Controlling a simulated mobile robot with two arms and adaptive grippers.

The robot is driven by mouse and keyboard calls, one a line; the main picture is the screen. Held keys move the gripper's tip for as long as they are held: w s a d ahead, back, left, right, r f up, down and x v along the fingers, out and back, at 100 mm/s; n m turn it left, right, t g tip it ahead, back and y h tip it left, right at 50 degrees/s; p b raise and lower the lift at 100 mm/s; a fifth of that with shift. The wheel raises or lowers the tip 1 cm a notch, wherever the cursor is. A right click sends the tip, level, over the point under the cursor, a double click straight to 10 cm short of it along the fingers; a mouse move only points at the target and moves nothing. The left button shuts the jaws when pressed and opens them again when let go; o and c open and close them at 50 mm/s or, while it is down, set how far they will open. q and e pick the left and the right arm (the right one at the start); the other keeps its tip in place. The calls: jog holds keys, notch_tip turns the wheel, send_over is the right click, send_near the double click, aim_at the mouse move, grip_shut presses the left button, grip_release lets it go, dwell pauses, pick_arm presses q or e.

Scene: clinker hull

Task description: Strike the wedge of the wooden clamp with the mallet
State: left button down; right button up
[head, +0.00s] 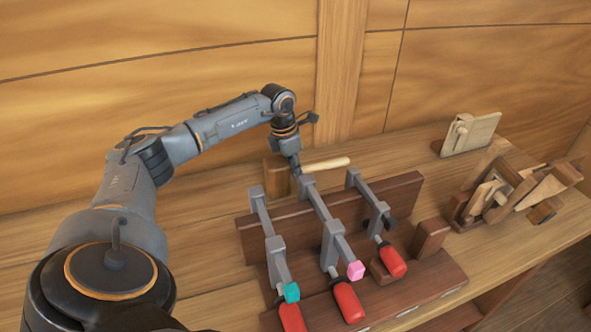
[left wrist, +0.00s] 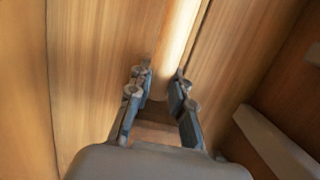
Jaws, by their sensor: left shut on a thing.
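The mallet has a pale round handle (head: 326,164) and a brown block head (head: 277,174), seen behind the clamp rack. My left gripper (head: 297,170) is shut on the mallet, fingers pointing down. In the left wrist view the handle (left wrist: 177,40) runs away from between the fingertips of my left gripper (left wrist: 160,88), and a brown block, apparently the head (left wrist: 158,130), shows between the fingers. Wooden clamps lie in a cluster (head: 515,192) at the right of the bench; which piece is the wedge is unclear. Another wooden clamp-like piece (head: 470,133) stands behind them. My right gripper is out of view.
A dark wooden rack (head: 400,293) holds several grey bar clamps with red handles, including one bar clamp (head: 330,225) with a pink tip, in front of the mallet. A planked wall (head: 200,80) rises close behind. Bare bench (head: 400,150) lies between rack and wall.

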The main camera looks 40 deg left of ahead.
pick_arm(q)
jog(key=shift+r, duration=0.15)
jog(key=shift+r+p, duration=0.5)
dwell(0.4)
notch_tip(320, 180, up, 8)
jog(key=p, duration=0.6)
jog(key=c, duration=2)
grip_release()
jog(key=shift+c, duration=0.2)
grip_shut()
